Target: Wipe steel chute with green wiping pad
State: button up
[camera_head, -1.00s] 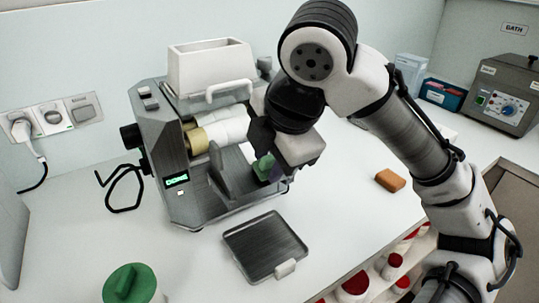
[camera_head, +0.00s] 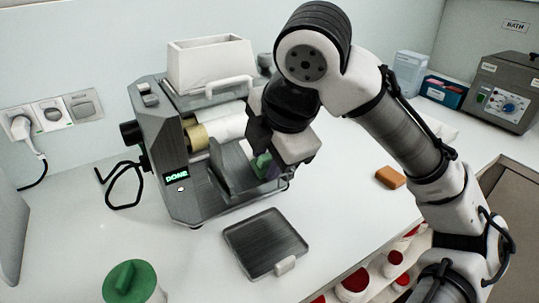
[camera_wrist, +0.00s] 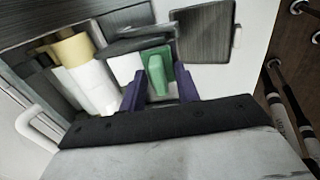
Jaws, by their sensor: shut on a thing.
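My gripper (camera_head: 268,170) is shut on the green wiping pad (camera_head: 262,161), in front of the mill. In the wrist view, the purple fingers of my gripper (camera_wrist: 159,90) stand on both sides of the green pad (camera_wrist: 157,72). The steel chute (camera_head: 234,164) is a dark grey sloping plate below the rollers, partly hidden by my gripper. In the wrist view the chute (camera_wrist: 140,43) lies just beyond the pad. Whether pad and chute touch, I cannot tell.
The mill (camera_head: 165,150) has a white hopper (camera_head: 210,65) and pale rollers (camera_head: 228,127); its display reads DONE. A steel tray (camera_head: 262,243) lies in front. A green-lidded jar (camera_head: 130,281), an orange block (camera_head: 390,177) and a bath unit (camera_head: 505,90) stand around.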

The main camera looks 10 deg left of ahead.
jog(key=shift+w+a+r+p, duration=0.45)
jog(key=shift+r, duration=0.05)
jog(key=shift+w+a+r+p, duration=0.25)
jog(key=shift+w+a+p, duration=0.2)
jog(key=shift+w+a, duration=0.1)
jog(key=shift+w+a+r+p, duration=0.2)
jog(key=shift+w+a+p, duration=0.2)
jog(key=shift+w+a, duration=0.1)
jog(key=shift+s+d+f, duration=0.55)
jog(key=shift+s+d, duration=0.25)
jog(key=shift+s+d+f, duration=0.55)
jog(key=shift+s+d, duration=0.25)
notch_tip(320, 180, up, 8)
jog(key=p, duration=0.7)
jog(key=shift+s+d, duration=0.45)
